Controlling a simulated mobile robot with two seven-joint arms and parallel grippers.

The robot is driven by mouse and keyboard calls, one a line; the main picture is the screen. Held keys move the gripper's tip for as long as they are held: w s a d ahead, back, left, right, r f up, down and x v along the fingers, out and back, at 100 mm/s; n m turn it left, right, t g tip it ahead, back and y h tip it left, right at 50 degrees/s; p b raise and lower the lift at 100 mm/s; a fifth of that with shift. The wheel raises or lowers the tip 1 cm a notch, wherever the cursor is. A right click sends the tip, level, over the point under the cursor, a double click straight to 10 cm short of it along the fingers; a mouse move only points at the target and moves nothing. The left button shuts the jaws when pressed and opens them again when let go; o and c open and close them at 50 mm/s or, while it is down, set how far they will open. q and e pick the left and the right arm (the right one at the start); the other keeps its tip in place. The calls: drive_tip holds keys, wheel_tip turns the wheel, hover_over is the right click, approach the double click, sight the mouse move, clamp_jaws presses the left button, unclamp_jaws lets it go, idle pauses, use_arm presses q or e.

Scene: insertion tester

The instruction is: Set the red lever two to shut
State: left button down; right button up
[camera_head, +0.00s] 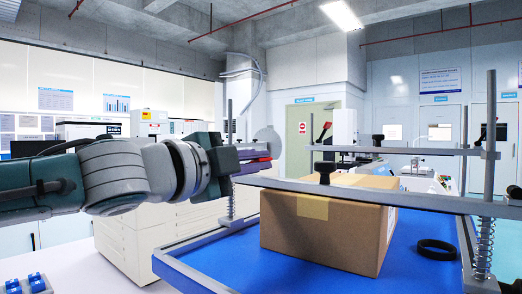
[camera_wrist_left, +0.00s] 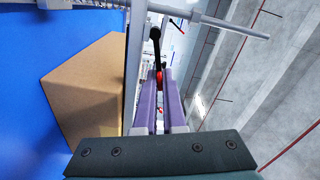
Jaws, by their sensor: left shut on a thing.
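My left gripper (camera_head: 262,163) reaches in from the left in the head view, at the near-left post of the clamp frame. Its purple fingers are shut on a red lever (camera_wrist_left: 159,80), whose red part shows between the fingertips in the left wrist view, where the gripper (camera_wrist_left: 161,100) also shows. A black arm of this lever extends beyond the fingertips. The fingers hide most of its grip. Another red lever (camera_head: 326,126) stands tilted upward on the far side of the frame, apart from my gripper. My right gripper is not in view.
A cardboard box (camera_head: 320,233) sits on the blue platform (camera_head: 225,258) under a grey clamp bar (camera_head: 405,198). Metal posts with springs rise at the platform's sides. A black ring (camera_head: 437,249) lies right of the box. White cabinets stand behind my left arm.

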use_arm(q)
drive_tip(key=shift+f+m, duration=0.2)
drive_tip(key=shift+m, duration=0.2)
drive_tip(key=c, duration=1)
unclamp_jaws()
